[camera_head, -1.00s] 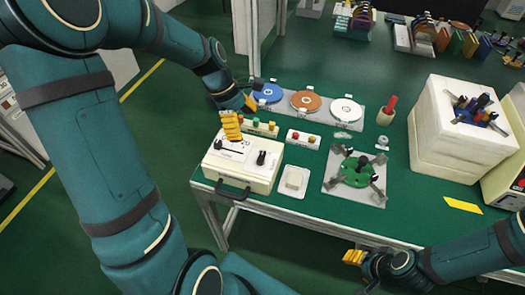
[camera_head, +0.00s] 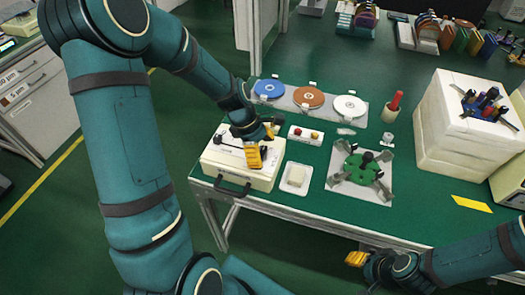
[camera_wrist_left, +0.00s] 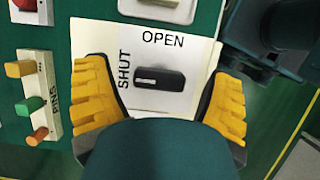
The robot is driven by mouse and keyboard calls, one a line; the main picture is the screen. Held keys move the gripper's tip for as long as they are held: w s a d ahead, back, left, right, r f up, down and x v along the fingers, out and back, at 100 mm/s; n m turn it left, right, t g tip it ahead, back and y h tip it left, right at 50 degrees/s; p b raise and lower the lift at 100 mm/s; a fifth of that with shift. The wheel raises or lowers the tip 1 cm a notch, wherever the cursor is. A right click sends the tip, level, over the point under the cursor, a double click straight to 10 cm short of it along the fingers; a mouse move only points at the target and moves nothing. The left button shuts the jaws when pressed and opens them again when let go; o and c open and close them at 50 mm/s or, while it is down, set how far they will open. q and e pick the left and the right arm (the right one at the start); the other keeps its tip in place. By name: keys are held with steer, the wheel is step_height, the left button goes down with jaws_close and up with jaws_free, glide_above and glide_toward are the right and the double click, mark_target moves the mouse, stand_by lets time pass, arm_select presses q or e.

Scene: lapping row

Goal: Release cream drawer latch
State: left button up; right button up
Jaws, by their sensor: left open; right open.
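The cream drawer unit (camera_head: 216,160) sits at the table's front left corner, with a dark handle (camera_head: 232,190) on its front. In the left wrist view its black latch knob (camera_wrist_left: 160,78) lies crosswise on a white plate marked OPEN above and SHUT at the left. The knob's white mark is on its left end, towards SHUT. My left gripper (camera_wrist_left: 162,88) is open, with its yellow fingers on either side of the knob, apart from it. In the head view this gripper (camera_head: 256,154) hides the knob. My right gripper (camera_head: 355,258) is off the table's front edge.
Right of the drawer unit are a small white tray (camera_head: 294,178) and a green disc fixture (camera_head: 362,169). Blue, brown and white discs (camera_head: 309,97) line the back. A button box (camera_head: 305,135) stands behind the tray. A large cream block (camera_head: 450,140) is at the right.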

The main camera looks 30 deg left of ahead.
arm_select(q)
steer(key=c, duration=1.2)
steer(key=m+g+p, duration=0.1)
steer(key=m+p, duration=0.1)
steer(key=m, duration=0.1)
steer(key=shift+r+p, duration=0.15)
steer(key=shift+p, duration=0.25)
steer(key=m+g+p, duration=0.2)
steer(key=m, duration=0.3)
steer(key=shift+p, duration=0.3)
steer(key=m+g+y+p, duration=0.1)
steer(key=m, duration=0.3)
steer(key=shift+p, duration=0.3)
steer(key=m+y, duration=0.1)
steer(key=m, duration=0.2)
steer(key=m+g+y+p, duration=0.1)
steer(key=m, duration=0.1)
steer(key=shift+m, duration=0.4)
